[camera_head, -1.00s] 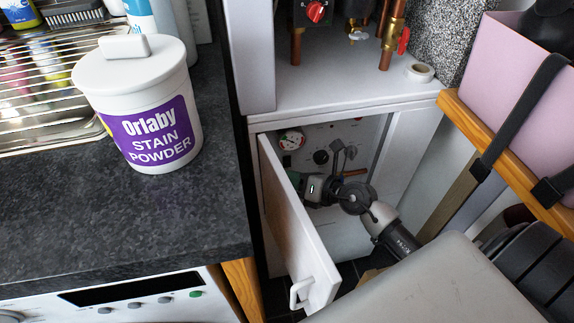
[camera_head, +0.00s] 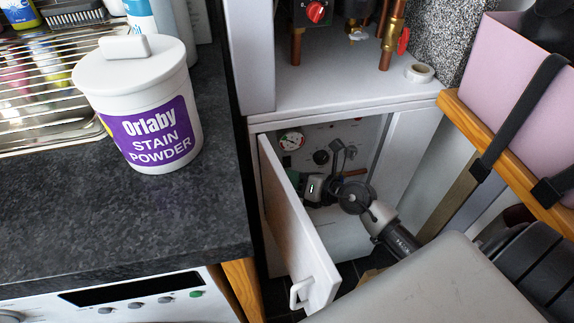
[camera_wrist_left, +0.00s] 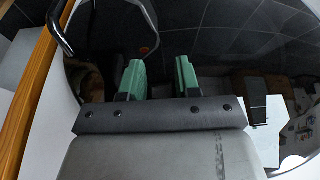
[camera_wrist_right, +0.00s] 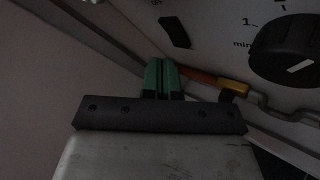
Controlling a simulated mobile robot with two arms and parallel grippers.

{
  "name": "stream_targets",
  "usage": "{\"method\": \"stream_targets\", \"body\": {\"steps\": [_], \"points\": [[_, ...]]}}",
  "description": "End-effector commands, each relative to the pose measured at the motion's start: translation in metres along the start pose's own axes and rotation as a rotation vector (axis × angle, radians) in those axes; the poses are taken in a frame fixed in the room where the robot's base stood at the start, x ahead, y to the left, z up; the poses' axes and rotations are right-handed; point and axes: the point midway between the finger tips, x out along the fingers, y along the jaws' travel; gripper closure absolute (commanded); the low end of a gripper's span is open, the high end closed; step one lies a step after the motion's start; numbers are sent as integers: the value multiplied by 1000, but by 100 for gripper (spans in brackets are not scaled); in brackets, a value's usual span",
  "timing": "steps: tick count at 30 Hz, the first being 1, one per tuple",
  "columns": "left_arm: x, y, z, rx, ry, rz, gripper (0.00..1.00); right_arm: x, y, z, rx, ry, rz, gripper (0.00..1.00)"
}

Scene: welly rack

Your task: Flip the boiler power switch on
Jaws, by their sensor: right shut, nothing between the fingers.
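The boiler (camera_head: 380,135) stands in the corner with its lower door (camera_head: 290,225) swung open. Its panel carries a gauge (camera_head: 292,140) and a black knob (camera_head: 321,157). In the right wrist view a small black rocker switch (camera_wrist_right: 174,32) sits on the panel, with the knob (camera_wrist_right: 285,50) to its right. I cannot tell the switch's position. My right gripper (camera_wrist_right: 161,78) is shut and empty; its green fingertips appear below the switch in that view. Contact cannot be judged. My left gripper (camera_wrist_left: 160,78) is open and empty, away from the boiler, with dark floor tiles beyond.
The open door stands left of my right arm. A worktop (camera_head: 130,220) with a stain powder tub (camera_head: 150,110) lies at left. A wooden shelf with a pink box (camera_head: 520,70) is at right.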

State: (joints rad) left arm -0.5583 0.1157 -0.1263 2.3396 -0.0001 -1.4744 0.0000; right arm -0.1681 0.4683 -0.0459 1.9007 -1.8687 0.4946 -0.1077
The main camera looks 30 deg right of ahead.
Motion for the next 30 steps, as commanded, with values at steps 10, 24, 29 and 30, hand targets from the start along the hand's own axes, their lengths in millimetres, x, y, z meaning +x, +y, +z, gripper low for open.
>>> {"method": "stream_targets", "body": {"steps": [10,24,29,30], "points": [[13,0,4,1,-17,0,68,5,-3,4,-1,0,0,100],[11,0,1,1,-9,0,68,6,-5,5,-1,0,0,100],[11,0,1,2,-7,0,68,8,-6,6,0,0,0,100],[11,0,1,2,-7,0,68,8,-6,6,-1,0,0,100]]}}
